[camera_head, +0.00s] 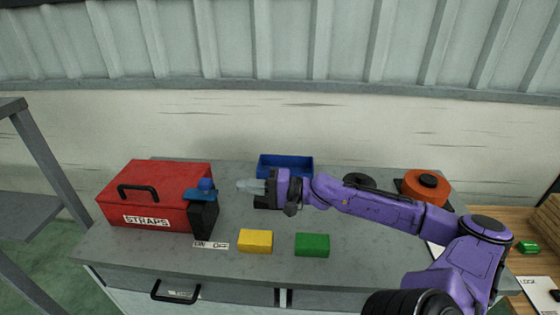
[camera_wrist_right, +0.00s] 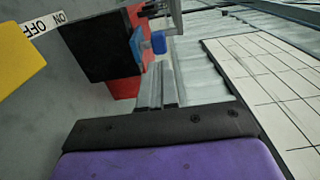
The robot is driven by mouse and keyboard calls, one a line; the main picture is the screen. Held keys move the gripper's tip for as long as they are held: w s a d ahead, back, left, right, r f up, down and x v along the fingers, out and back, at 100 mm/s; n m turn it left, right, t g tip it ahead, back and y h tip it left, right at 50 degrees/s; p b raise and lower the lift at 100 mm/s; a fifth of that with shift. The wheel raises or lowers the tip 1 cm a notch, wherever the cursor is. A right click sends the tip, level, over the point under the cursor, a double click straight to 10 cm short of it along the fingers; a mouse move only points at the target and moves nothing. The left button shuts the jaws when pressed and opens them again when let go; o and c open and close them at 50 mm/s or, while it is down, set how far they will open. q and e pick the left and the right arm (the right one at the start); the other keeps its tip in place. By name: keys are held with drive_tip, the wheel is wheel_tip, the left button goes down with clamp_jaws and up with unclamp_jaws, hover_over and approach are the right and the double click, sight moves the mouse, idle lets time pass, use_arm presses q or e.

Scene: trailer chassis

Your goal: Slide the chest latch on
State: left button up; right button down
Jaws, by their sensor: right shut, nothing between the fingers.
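The red chest (camera_head: 150,185), marked STRAPS, stands at the left of the workbench. A black block (camera_head: 203,218) is at its right front corner, with the blue latch (camera_head: 200,194) on top. In the right wrist view the blue latch (camera_wrist_right: 158,42) lies just beyond the fingertips, by the black block (camera_wrist_right: 95,45). An ON/OFF label (camera_head: 211,245) lies in front of the block; ON is at its left end. My right gripper (camera_head: 240,185) is shut and empty, to the right of the latch and apart from it, fingers pointing left. My left gripper is not in view.
A yellow block (camera_head: 255,241) and a green block (camera_head: 312,245) lie on the workbench (camera_head: 350,270) front. A blue bin (camera_head: 285,162) stands behind my right gripper. An orange round object (camera_head: 426,185) is at the right. A grey frame (camera_head: 45,155) stands at the left.

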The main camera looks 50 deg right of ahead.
use_arm(q)
drive_tip(key=shift+b, duration=0.35)
use_arm(e)
drive_tip(key=v, duration=0.7)
drive_tip(key=shift+s, duration=0.1)
